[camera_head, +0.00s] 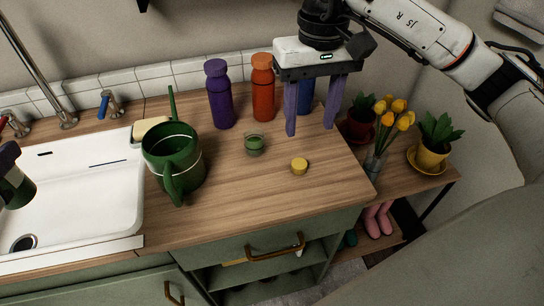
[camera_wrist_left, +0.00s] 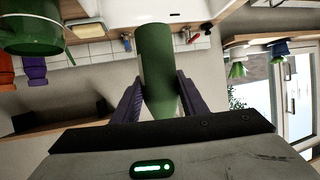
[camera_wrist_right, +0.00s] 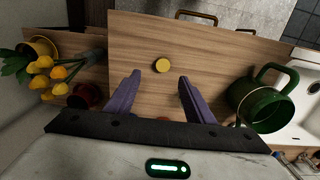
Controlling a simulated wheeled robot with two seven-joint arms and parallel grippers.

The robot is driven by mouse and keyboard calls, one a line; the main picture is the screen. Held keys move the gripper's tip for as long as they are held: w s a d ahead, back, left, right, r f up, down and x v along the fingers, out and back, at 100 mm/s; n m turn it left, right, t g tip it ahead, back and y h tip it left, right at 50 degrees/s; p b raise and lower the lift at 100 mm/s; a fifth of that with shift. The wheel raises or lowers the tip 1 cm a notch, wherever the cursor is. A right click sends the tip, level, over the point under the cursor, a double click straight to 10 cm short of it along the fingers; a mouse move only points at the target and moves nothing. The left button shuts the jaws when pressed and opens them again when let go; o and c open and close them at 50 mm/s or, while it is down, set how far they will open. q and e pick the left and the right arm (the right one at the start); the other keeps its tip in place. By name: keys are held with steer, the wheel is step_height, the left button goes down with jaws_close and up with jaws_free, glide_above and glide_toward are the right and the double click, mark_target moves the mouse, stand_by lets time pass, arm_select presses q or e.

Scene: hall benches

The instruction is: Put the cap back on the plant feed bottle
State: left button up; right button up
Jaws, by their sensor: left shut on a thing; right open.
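The yellow cap (camera_head: 299,166) lies on the wooden worktop, right of the small green glass jar. My right gripper (camera_head: 310,130) is open and empty above the worktop, fingers pointing down, behind the cap in the head view. In the right wrist view the cap (camera_wrist_right: 161,65) shows between and just beyond the fingertips, touching neither. My left gripper (camera_wrist_left: 157,98) is shut on the green plant feed bottle (camera_wrist_left: 155,55). The bottle also shows partly at the left edge of the head view (camera_head: 17,189), held over the sink. I cannot make out its mouth.
A green watering can (camera_head: 172,157) stands beside the white sink (camera_head: 85,205). Purple (camera_head: 219,95), orange (camera_head: 263,88) and blue bottles stand at the back. The green jar (camera_head: 254,145) stands mid-worktop. Tulips and a potted plant (camera_head: 432,152) are right of the worktop. The worktop's front is clear.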

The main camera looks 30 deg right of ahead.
glide_above(299, 163)
steer(key=f, duration=0.6)
steer(key=shift+s+d+f+b, duration=0.2)
steer(key=shift+s+d+b, duration=0.1)
steer(key=shift+s+b, duration=0.1)
steer(key=shift+w+a+f+p, duration=0.1)
steer(key=shift+f+p, duration=0.05)
steer(key=shift+f, duration=0.75)
steer(key=shift+w+a+f+p, duration=0.1)
steer(key=shift+w+f, duration=0.05)
steer(key=shift+f, duration=0.7)
steer(key=shift+w+a+f+p, duration=0.1)
steer(key=shift+f+p, duration=0.05)
steer(key=shift+f, duration=0.75)
steer(key=c, duration=1.1)
